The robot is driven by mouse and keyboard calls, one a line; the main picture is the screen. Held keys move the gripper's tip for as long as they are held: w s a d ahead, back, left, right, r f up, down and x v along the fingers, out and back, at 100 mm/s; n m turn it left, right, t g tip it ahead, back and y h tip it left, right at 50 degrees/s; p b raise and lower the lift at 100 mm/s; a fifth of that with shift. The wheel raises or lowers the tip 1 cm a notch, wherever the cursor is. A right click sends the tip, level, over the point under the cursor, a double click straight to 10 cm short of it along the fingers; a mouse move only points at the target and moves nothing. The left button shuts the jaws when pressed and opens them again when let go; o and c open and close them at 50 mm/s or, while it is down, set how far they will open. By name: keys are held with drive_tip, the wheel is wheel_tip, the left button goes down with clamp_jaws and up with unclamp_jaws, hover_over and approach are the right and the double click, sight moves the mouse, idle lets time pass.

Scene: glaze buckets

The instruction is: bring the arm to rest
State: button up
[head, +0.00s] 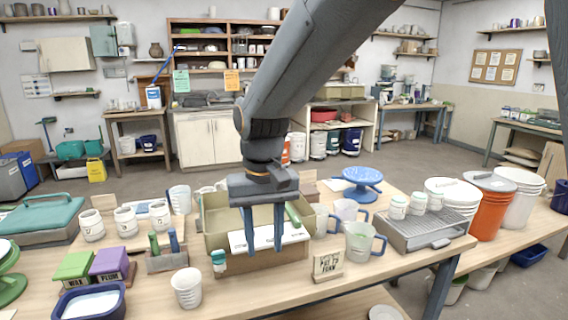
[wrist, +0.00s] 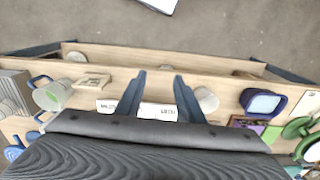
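My gripper (head: 263,228) hangs from my arm above the middle of the table, pointing down. Its two fingers are apart, and I see nothing between them. In the wrist view the gripper (wrist: 159,85) also shows its fingers spread. Behind and below the fingers is an olive bin (head: 215,222) with a white label strip (head: 290,235) at its front. I cannot tell how far above the bin the fingertips are.
Clear jugs (head: 362,243) and a small sign (head: 328,266) stand right of the bin. A white cup (head: 187,288) stands at the front left. A blue stand (head: 362,180) is behind.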

drive_tip(key=s+d+f+m, duration=0.1)
drive_tip(key=s+d+f, duration=0.1)
drive_tip(key=d, duration=0.5)
drive_tip(key=s+d+f+m, duration=0.1)
drive_tip(key=s+d+f, duration=0.2)
drive_tip(key=d+f, duration=0.2)
drive_tip(key=s+d+f+m+t, duration=0.1)
drive_tip(key=s+d+f, duration=0.2)
drive_tip(key=d, duration=0.8)
drive_tip(key=shift+d+f, duration=0.2)
drive_tip(key=shift+f, duration=0.25)
